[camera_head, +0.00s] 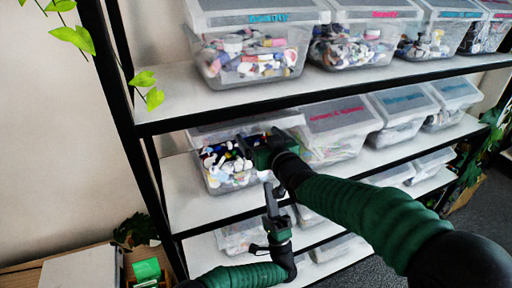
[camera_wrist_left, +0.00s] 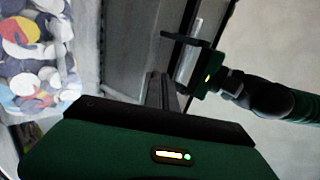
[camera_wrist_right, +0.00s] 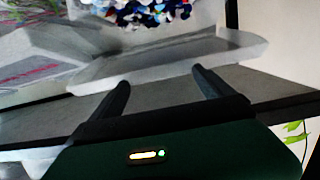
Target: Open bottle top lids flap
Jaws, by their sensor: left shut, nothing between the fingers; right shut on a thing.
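The bottle-top bin (camera_head: 228,178) is a clear plastic box at the left end of the middle shelf. Its pale lid (camera_head: 240,129) lies across the top, and coloured bottle tops show below its edge. In the right wrist view, the translucent flap (camera_wrist_right: 170,62) lies across the fingers, with bottle tops behind it. My right gripper (camera_head: 246,149) is at the bin's front right, its fingers spaced apart on the flap's edge; the exact contact is hidden. My left gripper (camera_head: 269,192) is shut and empty, pointing up, below and right of the bin.
More lidded bins stand right of it, such as one with pink lettering (camera_head: 335,115). Bins also fill the upper (camera_head: 248,60) and lower shelves. A black post (camera_head: 118,95) and hanging leaves (camera_head: 78,38) are at the left. My right arm crosses the front.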

